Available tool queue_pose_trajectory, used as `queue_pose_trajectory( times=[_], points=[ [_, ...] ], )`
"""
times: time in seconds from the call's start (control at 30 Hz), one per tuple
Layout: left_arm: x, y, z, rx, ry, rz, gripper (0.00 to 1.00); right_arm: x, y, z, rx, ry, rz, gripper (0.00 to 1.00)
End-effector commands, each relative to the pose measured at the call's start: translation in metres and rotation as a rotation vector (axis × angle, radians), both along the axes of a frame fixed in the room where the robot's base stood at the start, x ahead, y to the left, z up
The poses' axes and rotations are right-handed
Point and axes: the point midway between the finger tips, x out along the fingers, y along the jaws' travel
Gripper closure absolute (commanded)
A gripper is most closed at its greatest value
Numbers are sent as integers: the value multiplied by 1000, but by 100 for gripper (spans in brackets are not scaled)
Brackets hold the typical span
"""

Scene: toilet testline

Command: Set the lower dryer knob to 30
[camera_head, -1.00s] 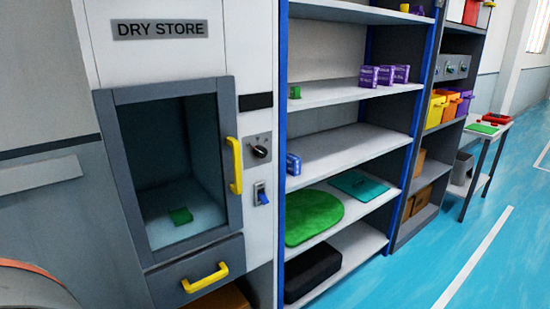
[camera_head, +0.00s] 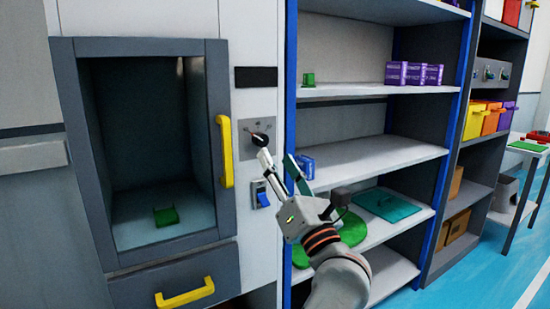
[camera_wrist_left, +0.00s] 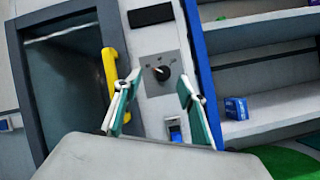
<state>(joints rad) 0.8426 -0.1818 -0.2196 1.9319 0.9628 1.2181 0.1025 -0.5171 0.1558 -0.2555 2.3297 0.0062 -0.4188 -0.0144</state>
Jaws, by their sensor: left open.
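The dryer knob (camera_head: 262,139) is a black round knob on a grey plate to the right of the dryer window. It is the only dryer knob I can make out; in the wrist view the knob (camera_wrist_left: 160,73) has a pale mark pointing to the upper left, and its scale numbers are too small to read. My left gripper (camera_head: 277,158) is open and empty in front of the plate. In the wrist view its fingers (camera_wrist_left: 159,80) stand on either side of the knob's picture, apart from it. My right gripper is not in view.
A yellow door handle (camera_head: 225,150) stands left of the knob. A blue switch (camera_head: 262,199) sits below it, and a dark panel (camera_head: 256,77) above. The blue-framed shelf unit (camera_head: 291,100) is close on the right, with a blue box (camera_head: 307,166) on it.

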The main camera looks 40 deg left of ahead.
Motion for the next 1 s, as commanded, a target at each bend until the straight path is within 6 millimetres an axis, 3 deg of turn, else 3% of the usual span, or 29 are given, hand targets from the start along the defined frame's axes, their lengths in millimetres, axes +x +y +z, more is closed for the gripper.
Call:
queue_pose_trajectory(
  times=[0.03, 0.2, 0.7, 1.0],
  points=[
    [6, 3, -9, -54, -19, -13, 60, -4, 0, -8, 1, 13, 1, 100],
    [12, 8, -9, -155, -72, -41, 60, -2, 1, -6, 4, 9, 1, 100],
    [38, 62, 17, -162, -79, -41, 60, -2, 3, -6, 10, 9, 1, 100],
    [43, 73, 22, -161, -78, -42, 60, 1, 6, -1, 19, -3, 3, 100]
  ],
)
